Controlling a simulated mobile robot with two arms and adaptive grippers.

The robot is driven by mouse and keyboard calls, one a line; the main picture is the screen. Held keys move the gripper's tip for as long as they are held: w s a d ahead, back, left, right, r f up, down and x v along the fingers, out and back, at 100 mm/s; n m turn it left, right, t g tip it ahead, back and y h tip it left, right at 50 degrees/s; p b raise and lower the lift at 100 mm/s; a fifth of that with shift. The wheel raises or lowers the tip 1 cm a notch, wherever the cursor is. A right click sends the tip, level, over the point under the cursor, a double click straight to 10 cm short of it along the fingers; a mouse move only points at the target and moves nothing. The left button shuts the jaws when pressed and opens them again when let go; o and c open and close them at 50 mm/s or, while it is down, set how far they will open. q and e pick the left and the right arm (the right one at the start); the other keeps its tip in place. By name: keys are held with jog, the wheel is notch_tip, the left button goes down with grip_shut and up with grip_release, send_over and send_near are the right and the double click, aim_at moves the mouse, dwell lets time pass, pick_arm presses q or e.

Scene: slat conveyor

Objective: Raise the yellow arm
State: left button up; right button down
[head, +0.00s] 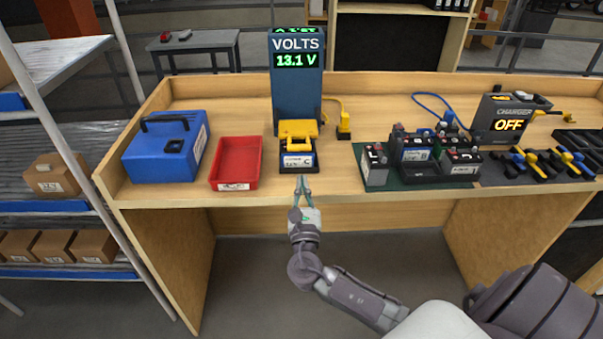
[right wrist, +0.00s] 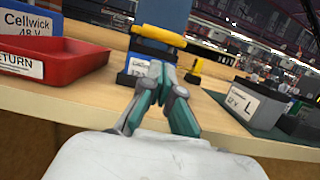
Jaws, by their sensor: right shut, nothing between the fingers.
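The yellow arm (head: 298,130) lies low across the top of a battery (head: 299,160) labelled C, at the foot of the blue volt meter (head: 298,90), which reads 13.1 V. In the right wrist view the yellow arm (right wrist: 160,35) crosses behind and above my fingertips. My right gripper (head: 302,182) is shut and empty, in front of the battery near the bench's front edge; its fingers also show in the right wrist view (right wrist: 165,75). I see no contact with the yellow arm. My left gripper is out of view.
On the bench, a red tray (head: 236,163) and a blue case (head: 166,147) stand to the left. A green mat (head: 378,180) with several batteries is to the right, then a charger (head: 508,118) reading OFF and several clamps. A yellow block (head: 344,125) stands beside the meter.

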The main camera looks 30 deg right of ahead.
aim_at(301, 157)
jog(key=p+x, duration=0.1)
jog(key=x, duration=0.6)
jog(key=shift+w+d+r+p, duration=0.1)
jog(key=shift+w+d+p, duration=0.1)
jog(key=shift+p, duration=0.2)
jog(key=shift+w+d, duration=0.3)
jog(key=shift+w, duration=0.2)
jog(key=shift+r, duration=0.2)
